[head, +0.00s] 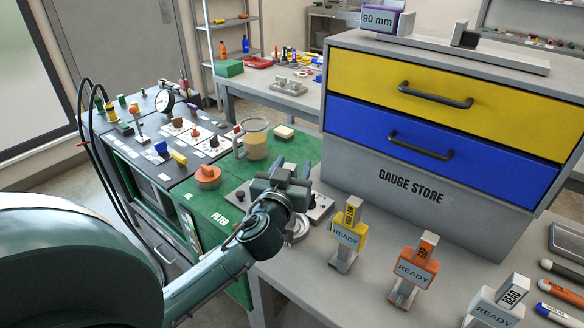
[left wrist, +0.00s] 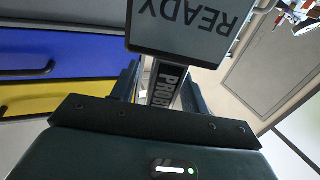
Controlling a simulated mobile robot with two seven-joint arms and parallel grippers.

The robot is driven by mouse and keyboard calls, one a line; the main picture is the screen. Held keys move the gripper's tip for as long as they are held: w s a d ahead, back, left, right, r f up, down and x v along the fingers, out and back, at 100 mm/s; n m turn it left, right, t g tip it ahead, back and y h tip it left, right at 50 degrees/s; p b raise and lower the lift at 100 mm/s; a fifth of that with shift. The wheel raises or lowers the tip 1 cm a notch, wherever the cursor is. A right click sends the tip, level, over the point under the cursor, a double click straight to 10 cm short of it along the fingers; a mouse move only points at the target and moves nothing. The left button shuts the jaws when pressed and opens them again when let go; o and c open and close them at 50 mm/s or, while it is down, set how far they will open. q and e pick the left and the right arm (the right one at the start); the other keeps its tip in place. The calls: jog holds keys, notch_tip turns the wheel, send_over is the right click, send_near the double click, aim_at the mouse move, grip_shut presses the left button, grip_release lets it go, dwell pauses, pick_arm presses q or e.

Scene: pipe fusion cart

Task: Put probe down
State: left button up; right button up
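My left gripper (head: 290,174) is over the near right part of the green worktop, above a grey metal plate (head: 318,208) with black knobs. In the left wrist view the probe (left wrist: 166,85), a grey stem lettered "PROBE" with a "READY" panel (left wrist: 190,28), stands between the fingers, which appear closed on it. In the head view the gripper mostly hides the probe, and I cannot tell whether it touches the plate. My right gripper is in neither view.
The grey gauge store (head: 420,197) with yellow and blue drawers stands right of the gripper. Yellow (head: 347,236), orange (head: 413,270) and grey (head: 495,308) "READY" gauges stand in front. A jug (head: 255,140) and an orange-topped knob (head: 207,176) are nearby on the left.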

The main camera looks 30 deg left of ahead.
pick_arm(q)
jog(key=shift+r, duration=0.25)
jog(key=b+v, duration=0.2)
jog(key=v, duration=1)
jog(key=shift+b, duration=0.4)
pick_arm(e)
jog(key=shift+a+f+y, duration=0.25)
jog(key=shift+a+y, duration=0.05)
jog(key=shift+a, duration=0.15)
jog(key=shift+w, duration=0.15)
